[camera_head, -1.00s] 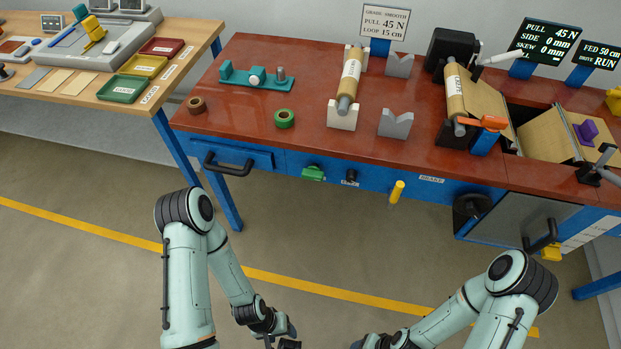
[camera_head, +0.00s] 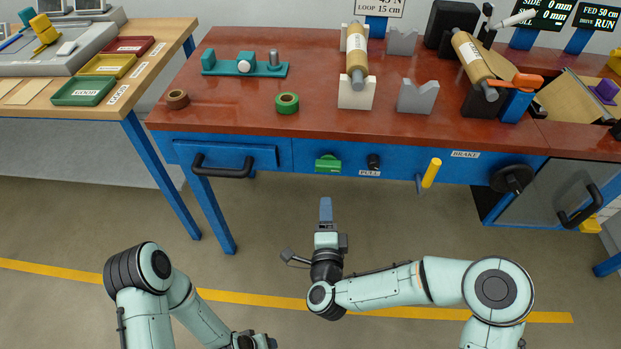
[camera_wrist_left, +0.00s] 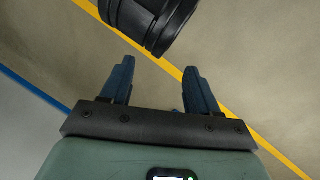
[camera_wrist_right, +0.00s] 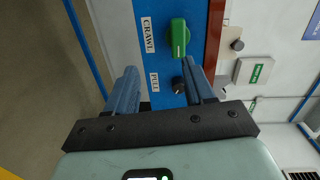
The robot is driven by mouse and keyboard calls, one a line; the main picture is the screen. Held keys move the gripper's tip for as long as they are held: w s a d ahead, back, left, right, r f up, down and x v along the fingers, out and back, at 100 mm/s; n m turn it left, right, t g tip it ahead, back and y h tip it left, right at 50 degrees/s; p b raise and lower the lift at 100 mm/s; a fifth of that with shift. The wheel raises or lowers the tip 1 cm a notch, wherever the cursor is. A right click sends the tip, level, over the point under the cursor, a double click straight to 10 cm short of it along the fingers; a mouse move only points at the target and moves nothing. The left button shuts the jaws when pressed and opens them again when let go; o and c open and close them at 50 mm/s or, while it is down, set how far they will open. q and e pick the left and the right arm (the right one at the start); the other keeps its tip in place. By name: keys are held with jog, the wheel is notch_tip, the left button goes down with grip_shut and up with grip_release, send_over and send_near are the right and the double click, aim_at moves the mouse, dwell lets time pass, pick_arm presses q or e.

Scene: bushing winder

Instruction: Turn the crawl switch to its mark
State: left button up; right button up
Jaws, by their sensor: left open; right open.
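The green crawl switch (camera_head: 327,163) is on the blue front face of the bench. In the right wrist view the switch (camera_wrist_right: 179,37) lies just beyond the fingertips, beside the CRAWL label (camera_wrist_right: 148,35). Its grip is long and runs roughly along the bench edge. I cannot make out its mark. My right gripper (camera_head: 326,205) points at the bench front, below and apart from the switch. In its wrist view the fingers (camera_wrist_right: 160,70) are apart and empty. My left gripper (camera_wrist_left: 158,67) is open and empty over the floor, low in the head view.
A black knob (camera_wrist_right: 178,84) with a PULL label (camera_wrist_right: 154,82) sits beside the switch. A drawer handle (camera_head: 222,168) is to the left; a yellow handle (camera_head: 431,172) and black brake knob (camera_head: 511,179) are to the right. Floor before the bench is clear.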

aim_at(328, 171)
jog(key=shift+m+t+h, duration=0.4)
jog(key=shift+m+h, duration=0.1)
jog(key=shift+m, duration=0.3)
jog(key=w, duration=0.4)
jog(key=w+r+b, duration=0.1)
jog(key=w, duration=0.3)
jog(key=w+r+b, duration=0.1)
jog(key=w, duration=0.3)
jog(key=shift+w+a, duration=0.2)
jog(key=shift+w, duration=0.1)
pick_arm(q)
jog(key=shift+t+y, duration=0.3)
jog(key=shift+t, duration=0.2)
jog(key=shift+w+a+f, duration=0.65)
jog(key=shift+w+f, duration=0.2)
jog(key=shift+w+a+f, duration=0.6)
jog(key=shift+w+f, duration=0.2)
pick_arm(e)
jog(key=shift+w+r, duration=0.1)
jog(key=shift+w, duration=0.45)
jog(key=c, duration=1)
